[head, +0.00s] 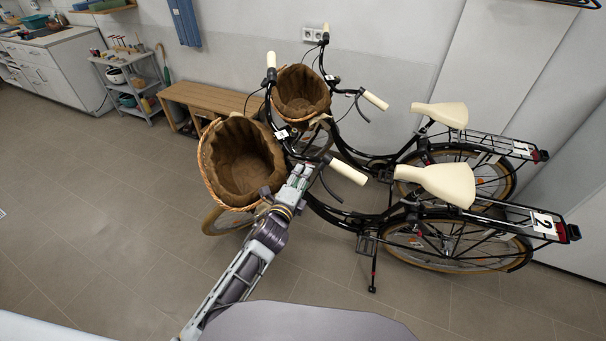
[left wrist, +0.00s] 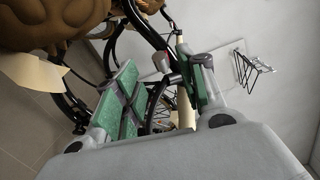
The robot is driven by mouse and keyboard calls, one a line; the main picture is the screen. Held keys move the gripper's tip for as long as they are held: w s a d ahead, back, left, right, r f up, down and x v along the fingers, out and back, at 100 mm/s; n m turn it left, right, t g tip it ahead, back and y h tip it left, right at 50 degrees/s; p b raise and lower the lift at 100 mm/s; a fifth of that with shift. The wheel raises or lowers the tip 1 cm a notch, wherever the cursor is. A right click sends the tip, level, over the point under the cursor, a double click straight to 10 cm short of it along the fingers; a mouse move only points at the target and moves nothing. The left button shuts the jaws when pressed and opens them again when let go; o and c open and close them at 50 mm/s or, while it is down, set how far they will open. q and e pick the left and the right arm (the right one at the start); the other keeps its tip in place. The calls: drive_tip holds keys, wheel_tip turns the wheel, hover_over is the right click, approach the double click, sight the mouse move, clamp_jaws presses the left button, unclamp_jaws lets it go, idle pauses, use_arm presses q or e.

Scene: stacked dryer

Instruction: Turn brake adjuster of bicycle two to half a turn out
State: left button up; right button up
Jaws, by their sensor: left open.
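Bicycle two (head: 448,185) is the nearer black bicycle, with a "2" plate on its rear rack, a cream saddle and a wicker basket in front. My left gripper (head: 303,172) is over its handlebar, just left of the near cream grip (head: 348,168). In the left wrist view the two green-padded fingers (left wrist: 165,92) stand apart, with a gap between them. Bicycle parts and a cream cylinder (left wrist: 184,112) show beyond and between the fingers. I cannot make out the brake adjuster or tell whether the fingers touch anything. My right gripper is not in view.
A second, similar bicycle (head: 440,115) stands close behind. A wooden bench (head: 210,97), a grey shelf cart (head: 130,80) and a white counter (head: 60,65) are along the back wall. The tiled floor (head: 100,210) at left is clear.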

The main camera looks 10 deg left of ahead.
use_arm(q)
drive_tip(key=v, duration=0.6)
drive_tip(key=shift+s, duration=0.4)
drive_tip(key=shift+a+f, duration=0.1)
idle(0.3)
